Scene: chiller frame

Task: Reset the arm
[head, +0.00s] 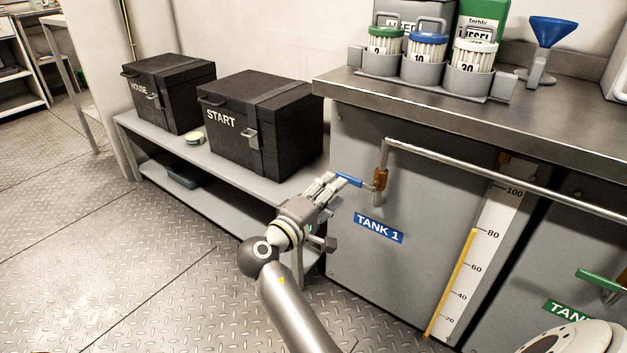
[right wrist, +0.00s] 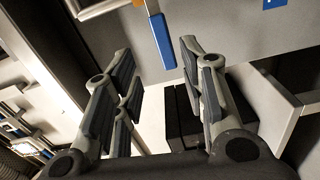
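My right gripper (head: 330,188) is in front of the left end of the tank cabinet, its fingers pointing up and to the right. In the right wrist view its fingers (right wrist: 158,62) are spread apart with nothing between them, so it is open. A blue valve handle (head: 349,180) on a brass valve (head: 381,181) is close to the fingertips. The handle also shows in the right wrist view (right wrist: 162,42), beyond the fingertips; I cannot tell whether they touch it. My left gripper is not in view.
The TANK 1 label (head: 379,228) and a level gauge (head: 480,260) are on the cabinet front. A green handle (head: 600,280) is at the right. Black START (head: 260,125) and HOUSE (head: 168,92) boxes stand on a low grey bench (head: 235,185). The floor at left is clear.

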